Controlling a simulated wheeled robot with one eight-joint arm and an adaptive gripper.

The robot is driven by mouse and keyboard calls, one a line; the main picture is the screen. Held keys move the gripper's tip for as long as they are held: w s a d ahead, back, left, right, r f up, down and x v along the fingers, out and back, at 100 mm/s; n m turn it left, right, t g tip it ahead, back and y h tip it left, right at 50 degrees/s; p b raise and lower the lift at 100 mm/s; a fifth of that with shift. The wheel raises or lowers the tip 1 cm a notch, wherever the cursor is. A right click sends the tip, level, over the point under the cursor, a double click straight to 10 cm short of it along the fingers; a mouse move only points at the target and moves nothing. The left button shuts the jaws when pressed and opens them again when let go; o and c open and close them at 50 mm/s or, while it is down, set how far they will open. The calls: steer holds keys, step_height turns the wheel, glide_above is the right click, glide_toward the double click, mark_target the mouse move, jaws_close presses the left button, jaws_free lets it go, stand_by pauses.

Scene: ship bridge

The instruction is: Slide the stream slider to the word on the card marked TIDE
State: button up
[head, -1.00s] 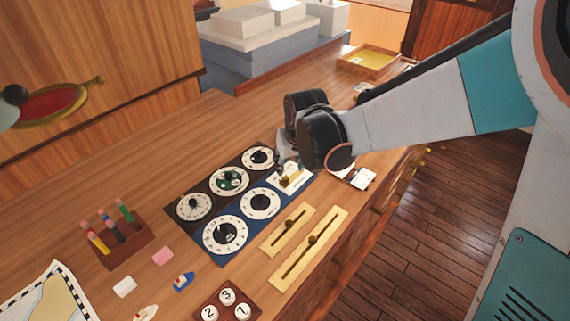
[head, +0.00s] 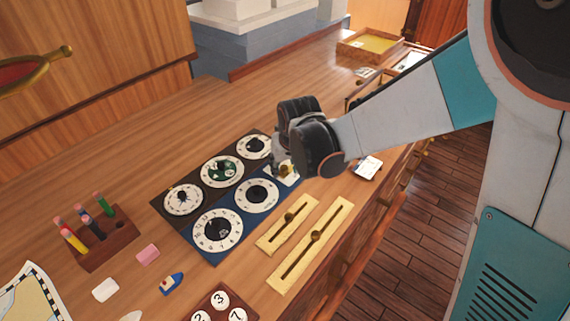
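Two brass slider plates lie on the wooden counter right of the dial panel: a shorter slider (head: 287,224) and a longer slider (head: 310,246). Each has a dark slot and a round knob partway along it. I cannot read any words on them, so I cannot tell which is the stream slider. No card marked TIDE is readable. My gripper (head: 281,163) is at the panel's far right corner, over a small white plate with a brass part (head: 284,171), beyond both sliders. Its fingers are mostly hidden behind the wrist, and I cannot tell whether they touch anything.
The panel holds several white dials (head: 218,229). A pen rack (head: 101,236), erasers (head: 148,254), a toy boat (head: 172,283) and a numbered block (head: 222,305) lie left and near. A white card (head: 368,167) lies right of my wrist.

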mark_target(290, 165)
jaws_close()
steer(key=shift+w+d, duration=1.2)
steer(key=shift+w, duration=0.2)
steer(key=shift+s, duration=0.1)
jaws_free()
steer(key=shift+r, duration=0.1)
steer(key=v, duration=1.2)
